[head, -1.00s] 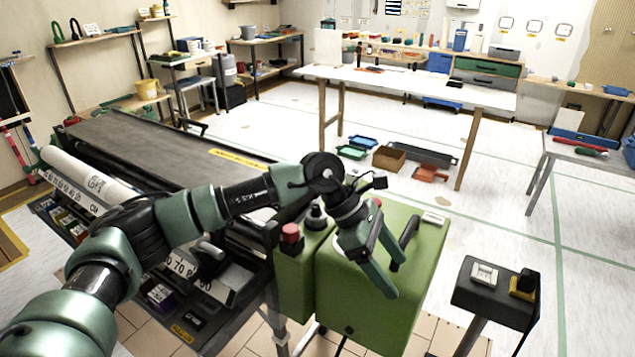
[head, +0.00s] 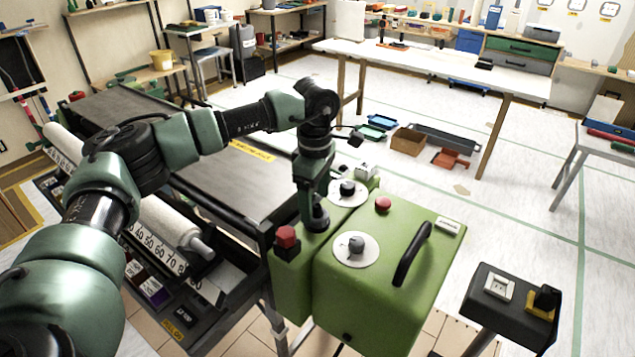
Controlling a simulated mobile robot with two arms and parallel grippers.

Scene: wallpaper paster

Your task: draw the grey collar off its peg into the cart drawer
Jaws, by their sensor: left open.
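My left gripper (head: 317,212) points straight down over the narrow green housing beside the green machine box (head: 375,290). It is open, its fingers seen nearly edge-on around or just in front of a small dark upright part. I cannot tell whether this part is the grey collar on its peg, as the gripper largely hides it. No cart drawer can be clearly made out. My right gripper is not in view.
A red button (head: 286,236) stands just left of the gripper. A black handle (head: 412,254) rises from the machine box. A long dark table (head: 205,150) and a white roll (head: 165,222) lie to the left. A control stand (head: 510,300) is at the right.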

